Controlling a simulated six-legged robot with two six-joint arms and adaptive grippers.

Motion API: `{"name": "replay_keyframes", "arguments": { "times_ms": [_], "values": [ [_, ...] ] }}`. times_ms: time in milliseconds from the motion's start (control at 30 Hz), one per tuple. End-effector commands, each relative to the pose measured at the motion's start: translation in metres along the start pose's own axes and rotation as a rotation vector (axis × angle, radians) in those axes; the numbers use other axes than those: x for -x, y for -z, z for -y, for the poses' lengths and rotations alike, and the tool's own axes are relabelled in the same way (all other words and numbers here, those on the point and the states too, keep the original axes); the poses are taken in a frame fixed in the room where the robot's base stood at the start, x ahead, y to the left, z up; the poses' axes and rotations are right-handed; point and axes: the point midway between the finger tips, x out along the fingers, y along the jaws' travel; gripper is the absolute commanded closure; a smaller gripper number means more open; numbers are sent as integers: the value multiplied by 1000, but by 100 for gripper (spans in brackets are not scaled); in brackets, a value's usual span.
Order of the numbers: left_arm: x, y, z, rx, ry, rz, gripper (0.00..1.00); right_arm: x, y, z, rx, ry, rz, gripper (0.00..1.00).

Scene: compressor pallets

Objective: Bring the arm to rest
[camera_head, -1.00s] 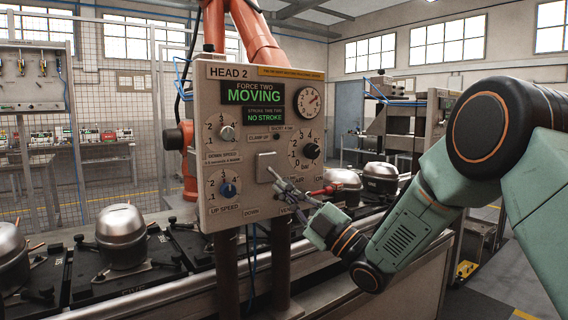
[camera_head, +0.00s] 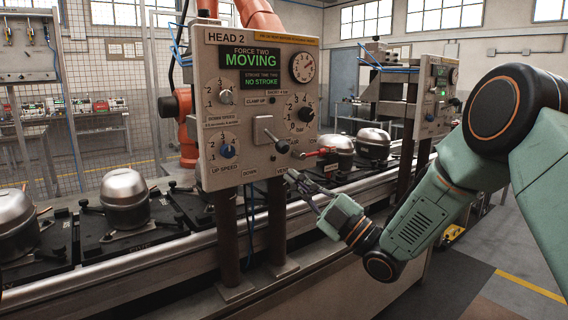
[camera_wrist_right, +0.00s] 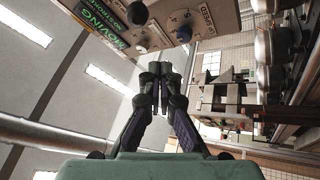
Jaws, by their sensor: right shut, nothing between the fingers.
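My right gripper (camera_head: 298,182) is in the head view, just below and right of the lower right corner of the HEAD 2 panel (camera_head: 212,112). Its fingers are shut and empty. In the right wrist view my gripper (camera_wrist_right: 160,80) shows its fingers together, with the panel (camera_wrist_right: 118,12) at the top. A lever with a dark knob (camera_head: 282,147) sticks out of the panel's square plate, apart from the fingertips. The display reads FORCE TWO MOVING and NO STROKE. My left gripper is not in view.
Silver compressors (camera_head: 125,188) stand on black pallets along the conveyor (camera_head: 150,262), with more (camera_head: 373,143) beyond the panel. A red-handled part (camera_head: 318,152) is close to my right gripper. An orange robot arm (camera_head: 187,120) is behind the panel. Floor at the lower right is clear.

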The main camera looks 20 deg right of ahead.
Motion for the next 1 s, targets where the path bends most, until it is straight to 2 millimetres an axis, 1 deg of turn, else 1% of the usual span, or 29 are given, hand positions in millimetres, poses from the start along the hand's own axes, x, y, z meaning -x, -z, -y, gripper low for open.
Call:
{"name": "replay_keyframes", "arguments": {
  "times_ms": [33,100,200,667,767,867,900,967,1000],
  "values": [
    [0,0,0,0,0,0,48,6,-2,2,-2,0,2,100],
    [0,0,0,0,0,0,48,11,-3,2,-1,-1,1,100],
    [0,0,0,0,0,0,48,14,-3,4,0,-1,-1,100],
    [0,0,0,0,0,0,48,16,0,5,-2,0,-2,100],
    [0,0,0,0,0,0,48,16,-2,7,-40,10,7,100],
    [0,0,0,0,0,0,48,21,-23,20,-173,47,127,100],
    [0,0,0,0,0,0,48,30,-37,33,-266,65,223,100],
    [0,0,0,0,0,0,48,49,-54,61,-418,96,388,100],
    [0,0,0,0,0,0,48,65,-64,82,-508,114,492,100]
  ]
}}
